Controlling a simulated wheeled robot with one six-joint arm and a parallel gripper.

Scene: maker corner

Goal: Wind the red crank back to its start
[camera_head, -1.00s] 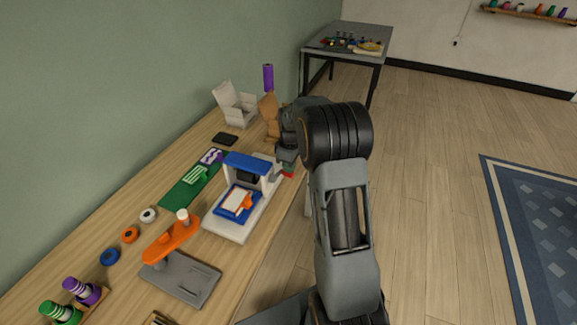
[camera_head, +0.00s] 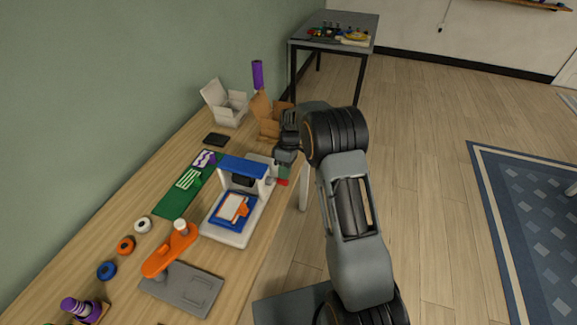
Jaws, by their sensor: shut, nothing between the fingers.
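A small red piece, apparently the crank (camera_head: 282,183), sticks out at the right side of a white and blue machine (camera_head: 222,231), near the table's right edge. A green part (camera_head: 284,172) shows just above it. My gripper (camera_head: 284,160) is shut and empty, just above and behind the crank. Its fingertips are small and partly hidden by my own wrist, so I cannot tell whether they touch the crank. The crank's exact angle is too small to read.
A cardboard box (camera_head: 268,129) and a white box (camera_head: 222,107) stand behind the machine. An orange arm on a grey base (camera_head: 184,287) stands in front. A green mat (camera_head: 176,204) lies to the left.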

